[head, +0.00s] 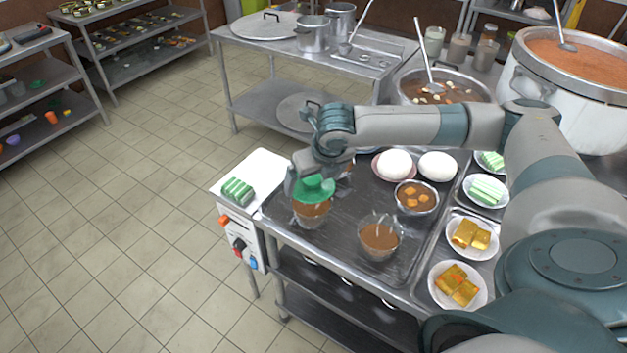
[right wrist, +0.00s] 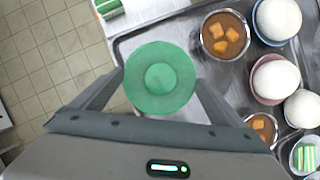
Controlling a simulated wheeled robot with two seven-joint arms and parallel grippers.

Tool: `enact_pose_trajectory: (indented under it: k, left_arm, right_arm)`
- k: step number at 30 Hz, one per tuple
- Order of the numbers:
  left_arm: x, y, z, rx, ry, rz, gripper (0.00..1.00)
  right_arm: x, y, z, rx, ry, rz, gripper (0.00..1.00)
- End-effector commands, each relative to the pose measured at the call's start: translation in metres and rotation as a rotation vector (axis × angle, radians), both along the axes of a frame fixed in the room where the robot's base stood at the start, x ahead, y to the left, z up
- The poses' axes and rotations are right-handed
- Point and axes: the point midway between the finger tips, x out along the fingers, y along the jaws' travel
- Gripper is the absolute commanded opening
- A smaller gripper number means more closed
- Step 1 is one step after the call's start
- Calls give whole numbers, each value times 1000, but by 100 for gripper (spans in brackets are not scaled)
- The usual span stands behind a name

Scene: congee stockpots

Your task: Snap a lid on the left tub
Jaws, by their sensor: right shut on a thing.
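My right gripper (head: 314,180) is shut on a round green lid (head: 314,189). In the right wrist view the lid (right wrist: 160,78) sits between the two fingers with its round centre facing the camera. The left tub (head: 312,212), clear with brown contents, stands on the dark tray directly below the lid. The lid covers the tub's top in the head view, and I cannot tell whether it touches the rim. In the right wrist view the lid hides the tub. A second clear tub (head: 380,240) with brown contents stands open to the right. My left gripper is out of view.
A bowl with orange cubes (head: 416,197) and white domed items (head: 394,164) stand behind on the tray (head: 345,225). Plates with yellow pieces (head: 458,285) line the right. Large pots stand at the back.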

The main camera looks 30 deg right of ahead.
Motion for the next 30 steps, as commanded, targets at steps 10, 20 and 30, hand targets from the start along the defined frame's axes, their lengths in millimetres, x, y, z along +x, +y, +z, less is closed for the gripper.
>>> enact_pose_trajectory:
  k: [10,20,30]
  left_arm:
    - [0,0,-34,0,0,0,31]
    - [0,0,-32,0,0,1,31]
    - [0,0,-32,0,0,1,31]
  right_arm:
    - [0,0,-25,0,-1,0,73]
    - [0,0,-41,1,0,0,73]
    - [0,0,-45,0,0,0,73]
